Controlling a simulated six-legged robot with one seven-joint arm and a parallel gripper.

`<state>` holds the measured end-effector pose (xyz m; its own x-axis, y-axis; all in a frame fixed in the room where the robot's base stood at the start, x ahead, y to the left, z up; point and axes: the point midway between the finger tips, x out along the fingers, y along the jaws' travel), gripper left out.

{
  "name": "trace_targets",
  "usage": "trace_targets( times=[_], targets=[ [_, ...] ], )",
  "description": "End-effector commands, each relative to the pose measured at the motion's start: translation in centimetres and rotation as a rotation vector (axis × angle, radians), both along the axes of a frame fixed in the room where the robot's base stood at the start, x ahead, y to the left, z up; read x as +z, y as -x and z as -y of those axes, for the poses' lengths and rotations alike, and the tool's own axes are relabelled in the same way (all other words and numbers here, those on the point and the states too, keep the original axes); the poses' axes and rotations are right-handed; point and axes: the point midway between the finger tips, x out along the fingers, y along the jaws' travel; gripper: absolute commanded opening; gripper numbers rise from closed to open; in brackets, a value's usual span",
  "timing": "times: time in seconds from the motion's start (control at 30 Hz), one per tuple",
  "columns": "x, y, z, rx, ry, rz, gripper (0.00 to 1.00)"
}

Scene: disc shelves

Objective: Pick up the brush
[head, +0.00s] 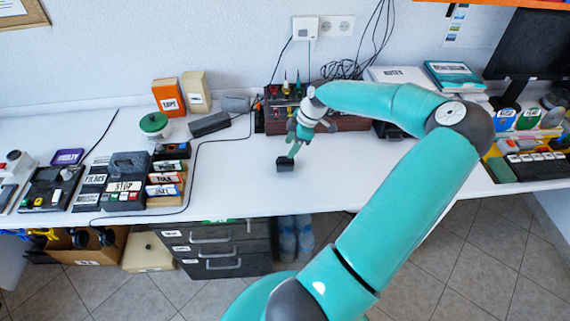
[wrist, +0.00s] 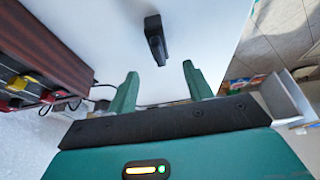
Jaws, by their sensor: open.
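A small black object, seemingly the brush (head: 285,164), lies on the white table near its front edge. It also shows in the wrist view (wrist: 154,38), with a wider block at one end and a narrower part reaching toward my fingers. My gripper (head: 293,150) is just behind and above it in the head view. In the wrist view my gripper (wrist: 160,77) has its two green fingers spread apart with nothing between them. The black object is beyond the fingertips, roughly in line with the gap. I cannot tell the exact height between them.
A dark red case (head: 345,122) stands behind my gripper and shows at left in the wrist view (wrist: 45,50). A dark STOP box (head: 125,186) with labelled blocks sits to the left. A black cable (head: 196,160) crosses the table. The table (head: 235,180) around the brush is clear.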

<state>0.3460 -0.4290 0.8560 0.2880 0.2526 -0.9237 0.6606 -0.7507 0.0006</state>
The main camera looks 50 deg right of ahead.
Motion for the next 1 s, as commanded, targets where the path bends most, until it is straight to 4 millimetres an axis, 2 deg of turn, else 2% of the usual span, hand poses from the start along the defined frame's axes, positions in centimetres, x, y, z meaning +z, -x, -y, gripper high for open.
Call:
trace_targets(
  times=[0.1, 0.37, 0.63, 0.93, 0.97, 1.0],
  targets=[
    [-2.1, -0.7, -0.7, 0.002, -0.002, 0.001, 0.51],
    [-4.2, -1.2, -1.1, 0.000, -0.001, 0.000, 0.51],
    [-7.8, -2.1, -1.7, 0.000, -0.002, 0.001, 0.51],
    [-8.5, -2.3, -1.9, -0.001, 0.000, -0.001, 0.51],
    [-8.5, -2.3, -1.9, -0.001, 0.000, -0.001, 0.49],
    [-8.5, -2.3, -1.9, -0.001, 0.000, -0.001, 0.41]
  ],
)
